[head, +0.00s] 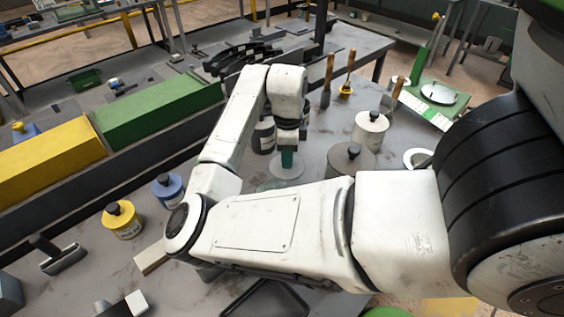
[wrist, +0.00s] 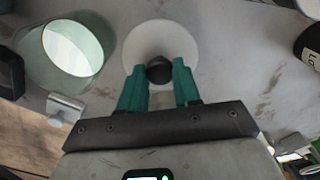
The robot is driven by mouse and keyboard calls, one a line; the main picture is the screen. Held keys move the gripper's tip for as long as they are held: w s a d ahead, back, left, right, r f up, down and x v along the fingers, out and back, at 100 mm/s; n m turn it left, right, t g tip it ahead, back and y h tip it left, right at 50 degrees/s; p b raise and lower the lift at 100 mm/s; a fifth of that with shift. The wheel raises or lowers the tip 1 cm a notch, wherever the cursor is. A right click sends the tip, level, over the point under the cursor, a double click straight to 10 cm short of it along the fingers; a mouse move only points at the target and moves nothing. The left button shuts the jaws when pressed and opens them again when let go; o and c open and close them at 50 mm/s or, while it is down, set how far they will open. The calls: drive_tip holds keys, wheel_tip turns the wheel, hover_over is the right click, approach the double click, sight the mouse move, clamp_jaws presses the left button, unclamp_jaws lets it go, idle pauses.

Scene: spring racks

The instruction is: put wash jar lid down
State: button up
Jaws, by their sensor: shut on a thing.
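My gripper (head: 288,158) has teal fingers pointing down at the bench, beyond my arm's bend. In the wrist view my gripper (wrist: 159,76) is shut on the dark round knob of a pale, flat disc, the wash jar lid (wrist: 150,40). The lid also shows in the head view (head: 280,172) as a translucent disc under the fingers, level and low over the grey bench. I cannot tell whether it touches the bench. An open, pale green glass jar (wrist: 42,63), seemingly the wash jar, stands left of the lid in the wrist view, apart from it.
A dark labelled bottle (wrist: 312,45) is at the right of the wrist view. Dark cans (head: 263,138) stand close behind my gripper. Lidded tins (head: 369,130) are to the right, blue (head: 167,189) and yellow (head: 122,222) tins to the left.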

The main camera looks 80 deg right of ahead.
drive_tip(key=shift+w+d+f, duration=0.3)
drive_tip(key=shift+w+f, duration=0.05)
drive_tip(key=shift+f, duration=0.2)
drive_tip(key=shift+w+d+f, duration=0.25)
drive_tip(key=shift+w+f, duration=0.1)
drive_tip(key=shift+f, duration=0.2)
drive_tip(key=shift+w+d+f+p, duration=0.15)
drive_tip(key=shift+f+p, duration=0.45)
drive_tip(key=shift+f, duration=1.15)
drive_tip(key=shift+f, duration=0.15)
drive_tip(key=o, duration=1.1)
wheel_tip(320, 180, up, 12)
drive_tip(key=shift+r+b, duration=0.15)
drive_tip(key=shift+b, duration=0.7)
